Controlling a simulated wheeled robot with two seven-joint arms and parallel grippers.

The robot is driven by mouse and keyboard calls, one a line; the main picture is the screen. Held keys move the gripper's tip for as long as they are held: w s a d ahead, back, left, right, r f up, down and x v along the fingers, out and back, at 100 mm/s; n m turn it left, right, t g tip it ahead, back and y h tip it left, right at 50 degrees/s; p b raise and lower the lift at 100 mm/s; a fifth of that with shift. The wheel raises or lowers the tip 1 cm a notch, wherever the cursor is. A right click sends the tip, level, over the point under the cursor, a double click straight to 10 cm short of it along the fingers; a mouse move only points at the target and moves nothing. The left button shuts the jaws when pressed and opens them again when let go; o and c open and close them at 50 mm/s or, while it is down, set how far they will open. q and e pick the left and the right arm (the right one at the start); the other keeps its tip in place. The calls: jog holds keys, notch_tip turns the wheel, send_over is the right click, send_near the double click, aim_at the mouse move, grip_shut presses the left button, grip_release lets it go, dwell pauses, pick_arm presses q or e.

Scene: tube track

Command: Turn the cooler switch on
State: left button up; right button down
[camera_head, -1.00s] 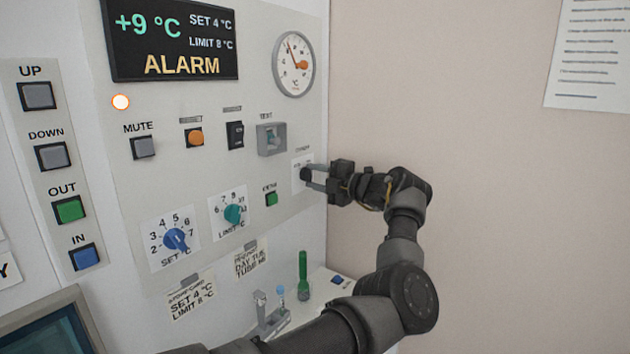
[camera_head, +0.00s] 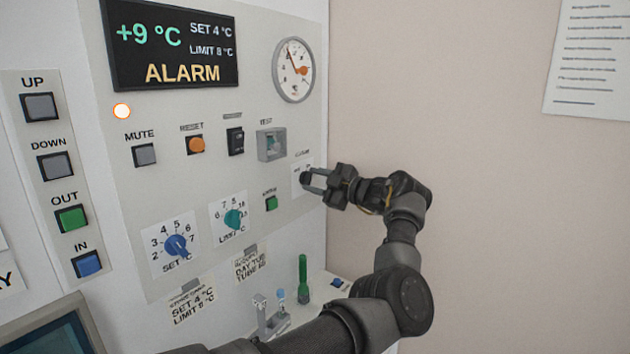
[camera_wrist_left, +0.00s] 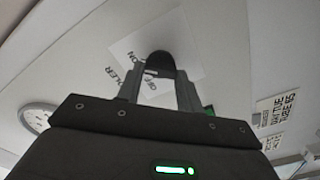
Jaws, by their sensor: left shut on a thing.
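The cooler switch (camera_wrist_left: 160,64) is a dark rotary knob on a white label card (camera_head: 302,170) at the right edge of the panel. In the left wrist view the card reads "ON" and "OFF" and the word "COOLER" stands beside it. My left gripper (camera_head: 312,182) comes in from the right. It is shut on the knob, with one finger on each side. The fingers and wrist hide part of the knob and card, and I cannot tell which mark the knob points to. My right gripper does not show.
A green button (camera_head: 271,203) and the LIMIT dial (camera_head: 233,218) lie left of the switch. A rack with tubes (camera_head: 272,318) stands below.

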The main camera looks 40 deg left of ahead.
pick_arm(q)
jog(key=shift+f, duration=0.1)
dwell(0.3)
jog(key=o, duration=1)
jog(key=shift+d, duration=0.3)
jog(key=shift+w+d+b, duration=0.2)
jog(key=shift+d+b, duration=0.45)
jog(key=shift+d, duration=1.05)
jog(key=shift+w+d+b, duration=0.2)
jog(key=shift+d+b, duration=0.45)
jog(key=shift+d, duration=1.05)
jog(key=shift+w+d+b, duration=0.2)
jog(key=shift+d+b, duration=0.45)
jog(key=shift+d, duration=1.05)
